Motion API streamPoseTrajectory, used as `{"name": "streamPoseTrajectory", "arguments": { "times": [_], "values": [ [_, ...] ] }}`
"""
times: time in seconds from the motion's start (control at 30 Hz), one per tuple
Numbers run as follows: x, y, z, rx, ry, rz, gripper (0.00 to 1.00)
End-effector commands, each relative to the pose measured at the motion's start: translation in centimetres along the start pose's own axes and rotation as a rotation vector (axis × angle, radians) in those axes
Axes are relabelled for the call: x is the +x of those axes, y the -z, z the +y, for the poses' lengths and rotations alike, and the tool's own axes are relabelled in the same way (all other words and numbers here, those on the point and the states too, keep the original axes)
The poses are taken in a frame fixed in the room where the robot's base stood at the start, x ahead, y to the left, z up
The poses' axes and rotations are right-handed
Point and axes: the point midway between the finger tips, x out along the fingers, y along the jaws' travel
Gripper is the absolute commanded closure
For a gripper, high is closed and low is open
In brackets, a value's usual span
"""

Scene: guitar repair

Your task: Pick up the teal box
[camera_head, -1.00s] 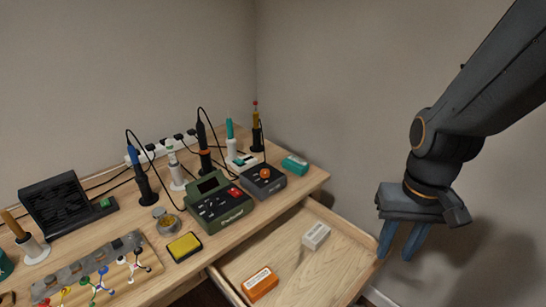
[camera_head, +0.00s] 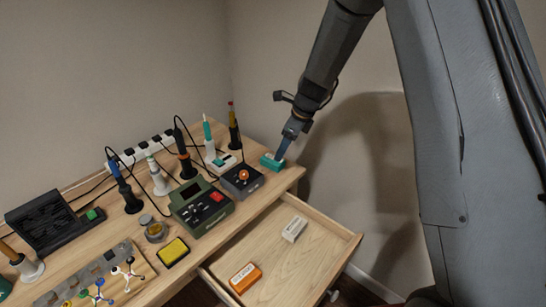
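The teal box (camera_head: 269,163) lies on the desk top near its right end, close to the back wall. My gripper (camera_head: 280,155) points down at the box from above, and its blue fingers reach the box's right part. The fingers overlap one another in this view, so I cannot tell whether they are around the box or only beside it. The box appears to rest on the desk.
A dark grey unit with an orange knob (camera_head: 242,180) stands left of the box. A soldering iron in a holder (camera_head: 234,132) stands behind. Below, an open drawer (camera_head: 328,252) holds a white box (camera_head: 294,229) and an orange box (camera_head: 245,278).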

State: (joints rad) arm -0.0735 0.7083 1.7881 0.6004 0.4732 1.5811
Motion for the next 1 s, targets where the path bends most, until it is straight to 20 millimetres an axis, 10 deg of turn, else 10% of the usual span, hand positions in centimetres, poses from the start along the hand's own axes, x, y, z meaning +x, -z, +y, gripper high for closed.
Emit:
{"name": "streamPoseTrajectory", "arguments": {
  "times": [0.23,1.0],
  "values": [
    [1.9,-1.6,-2.0,0.232,0.012,-0.035,0.39],
    [9.1,-1.7,-1.9,0.238,0.012,-0.036,0.39]
  ]
}}
